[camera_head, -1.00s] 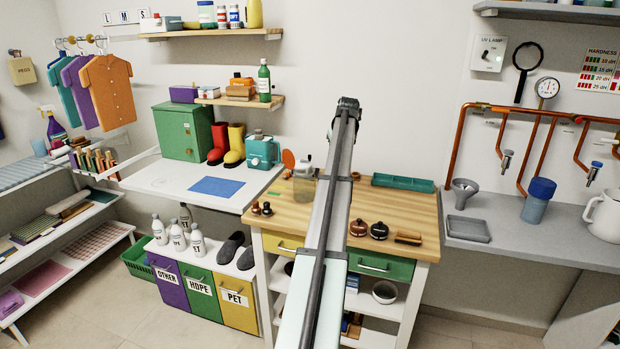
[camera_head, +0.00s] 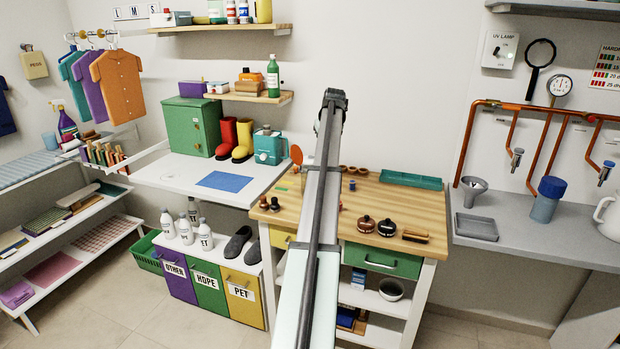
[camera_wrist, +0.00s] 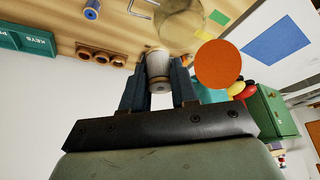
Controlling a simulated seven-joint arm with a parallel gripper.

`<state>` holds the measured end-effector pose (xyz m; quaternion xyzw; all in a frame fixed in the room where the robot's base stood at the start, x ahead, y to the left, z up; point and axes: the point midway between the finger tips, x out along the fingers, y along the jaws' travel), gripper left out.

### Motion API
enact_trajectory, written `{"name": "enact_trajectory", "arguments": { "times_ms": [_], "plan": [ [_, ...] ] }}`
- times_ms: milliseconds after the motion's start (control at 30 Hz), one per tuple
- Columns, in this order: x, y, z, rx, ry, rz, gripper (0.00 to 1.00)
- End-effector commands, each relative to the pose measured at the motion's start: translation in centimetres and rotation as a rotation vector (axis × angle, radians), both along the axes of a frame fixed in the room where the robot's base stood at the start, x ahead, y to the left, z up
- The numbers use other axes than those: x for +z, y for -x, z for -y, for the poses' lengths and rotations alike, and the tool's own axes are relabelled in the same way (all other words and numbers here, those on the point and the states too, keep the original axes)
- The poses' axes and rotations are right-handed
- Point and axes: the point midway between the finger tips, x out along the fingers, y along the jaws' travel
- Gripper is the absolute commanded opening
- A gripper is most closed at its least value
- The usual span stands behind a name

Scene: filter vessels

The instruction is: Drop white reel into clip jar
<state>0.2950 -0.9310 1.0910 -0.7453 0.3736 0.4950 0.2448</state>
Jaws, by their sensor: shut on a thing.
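The white reel (camera_wrist: 157,62) is held between my gripper's fingers in the wrist view, its pale end facing the camera. My gripper (camera_wrist: 158,82) is shut on it, above the wooden worktop. A clear round jar (camera_wrist: 180,18), which looks like the clip jar, stands just beyond the reel at the top of the wrist view. An orange disc (camera_wrist: 218,64), seemingly its raised lid, is right of the reel; it also shows in the head view (camera_head: 296,154). In the head view my arm hides the gripper, the reel and most of the jar.
The teal KEYS tray (camera_head: 410,180) is at the worktop's back. Bare wood lies between.

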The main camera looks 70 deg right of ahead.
Motion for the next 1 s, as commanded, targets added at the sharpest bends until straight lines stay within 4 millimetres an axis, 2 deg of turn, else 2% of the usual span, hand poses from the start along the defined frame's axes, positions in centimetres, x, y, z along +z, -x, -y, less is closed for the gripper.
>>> {"name": "enact_trajectory", "arguments": {
  "times_ms": [33,100,267,333,667,1000],
  "plan": [
    [0.5,-1.7,0.4,0.016,0.004,-0.002,0.0],
    [1.1,-3.4,0.5,0.032,0.007,-0.005,0.0],
    [2.3,-5.8,1.9,0.024,0.011,-0.013,0.0],
    [2.6,-5.6,2.7,-0.014,0.006,-0.014,0.0],
    [1.9,-5.3,2.5,-0.085,-0.01,-0.001,0.0],
    [-0.9,-5.2,2.4,-0.083,-0.01,0.0,0.0]
  ]
}}
